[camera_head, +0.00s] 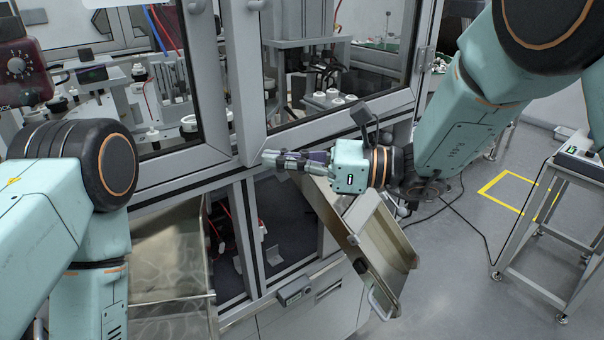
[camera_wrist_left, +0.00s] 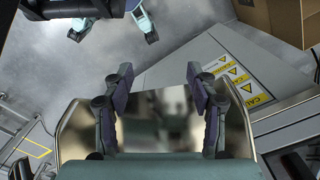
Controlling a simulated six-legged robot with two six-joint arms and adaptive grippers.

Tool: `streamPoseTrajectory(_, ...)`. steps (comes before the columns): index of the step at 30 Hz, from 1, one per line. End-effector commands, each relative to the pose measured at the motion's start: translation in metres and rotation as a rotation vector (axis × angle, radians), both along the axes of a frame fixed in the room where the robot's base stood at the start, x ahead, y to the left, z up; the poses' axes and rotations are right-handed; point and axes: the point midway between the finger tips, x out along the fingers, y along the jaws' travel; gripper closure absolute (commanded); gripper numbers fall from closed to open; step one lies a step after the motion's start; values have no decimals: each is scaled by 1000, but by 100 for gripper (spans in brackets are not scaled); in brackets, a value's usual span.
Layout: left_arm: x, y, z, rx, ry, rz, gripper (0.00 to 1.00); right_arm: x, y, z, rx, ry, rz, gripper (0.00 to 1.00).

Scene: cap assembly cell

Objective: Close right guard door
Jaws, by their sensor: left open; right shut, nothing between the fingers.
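The right guard door (camera_head: 262,95) is a grey-framed glass panel on the machine, in the head view. Its left upright stands beside the left guard door's frame (camera_head: 208,95), and it looks closed or nearly so; any small gap is too fine to tell. My right gripper (camera_head: 270,158) is shut and empty, pointing left at the door's lower left corner. Whether it touches the frame cannot be told. My left gripper (camera_wrist_left: 158,80) is open and empty in the left wrist view, over a shiny metal surface; it is outside the head view.
A metal chute (camera_head: 385,245) slopes out below my right gripper. A wider metal tray (camera_head: 170,250) sits below the left door. A wheeled stand (camera_head: 545,235) is at right, with clear floor before it. A panel with caution labels (camera_wrist_left: 238,75) and a brown box (camera_wrist_left: 280,18) show in the wrist view.

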Motion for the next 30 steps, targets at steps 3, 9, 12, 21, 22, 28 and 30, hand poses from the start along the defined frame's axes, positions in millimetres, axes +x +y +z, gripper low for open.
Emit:
streamPoseTrajectory(3,0,0,0,0,0,1,42,14,14,0,-1,-3,4,100)
streamPoseTrajectory(9,0,0,1,0,0,1,42,31,28,0,-1,-1,2,100)
streamPoseTrajectory(12,0,0,1,0,0,1,42,36,33,0,0,-1,2,100)
streamPoseTrajectory(21,0,0,1,0,0,1,42,43,38,1,-1,-2,-2,100)
streamPoseTrajectory(22,0,0,1,0,0,1,42,42,38,1,-1,-3,-2,100)
streamPoseTrajectory(28,0,0,1,0,0,1,42,42,39,2,-1,-5,-2,100)
streamPoseTrajectory(30,0,0,1,0,0,1,42,43,39,2,-1,-6,-2,100)
